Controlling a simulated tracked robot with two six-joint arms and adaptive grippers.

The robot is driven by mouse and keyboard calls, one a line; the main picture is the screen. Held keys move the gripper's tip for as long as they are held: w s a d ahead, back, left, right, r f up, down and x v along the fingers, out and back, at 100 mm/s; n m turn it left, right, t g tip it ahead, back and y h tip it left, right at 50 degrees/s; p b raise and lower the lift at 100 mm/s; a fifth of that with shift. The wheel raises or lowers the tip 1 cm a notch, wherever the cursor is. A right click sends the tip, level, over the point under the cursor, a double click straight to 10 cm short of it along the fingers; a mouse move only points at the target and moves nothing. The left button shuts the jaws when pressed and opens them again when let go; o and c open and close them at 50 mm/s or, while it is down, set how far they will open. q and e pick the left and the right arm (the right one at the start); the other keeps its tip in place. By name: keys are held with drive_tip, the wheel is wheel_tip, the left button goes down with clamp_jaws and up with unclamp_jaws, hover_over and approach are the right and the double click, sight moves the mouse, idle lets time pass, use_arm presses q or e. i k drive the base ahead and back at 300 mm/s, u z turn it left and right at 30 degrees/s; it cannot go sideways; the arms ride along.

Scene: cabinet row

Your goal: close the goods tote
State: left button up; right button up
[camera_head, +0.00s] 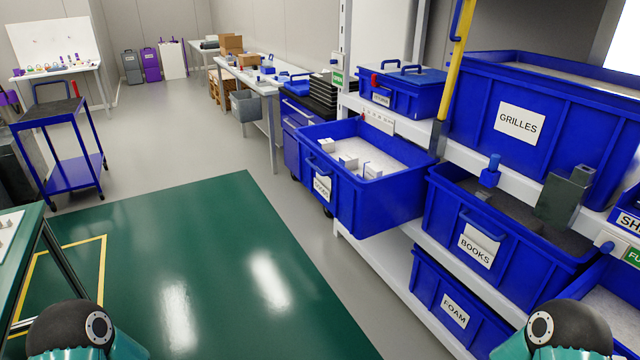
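A blue tote (380,205) juts out from the shelf rack over the aisle, in the middle of the head view. Its open top shows a pale inside with several small white boxes. The label (322,187) on its front is partly covered by a handle and seems to read GOODS. Its back end meets the rack. Only rounded dark and teal parts of my two arms show at the bottom left and bottom right corners, well apart from the tote. Neither gripper is in view.
A GRILLES tote (560,125), a BOOKS tote (470,215) and a FOAM tote (462,310) fill the rack on the right. A blue cart (60,150) is at left. The green floor mat (210,270) is clear.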

sight(366, 209)
drive_tip(key=i, duration=0.9)
drive_tip(key=z, duration=0.1)
drive_tip(key=k, duration=0.6)
drive_tip(key=z, duration=0.5)
drive_tip(key=i, duration=1.4)
drive_tip(key=u, duration=0.4)
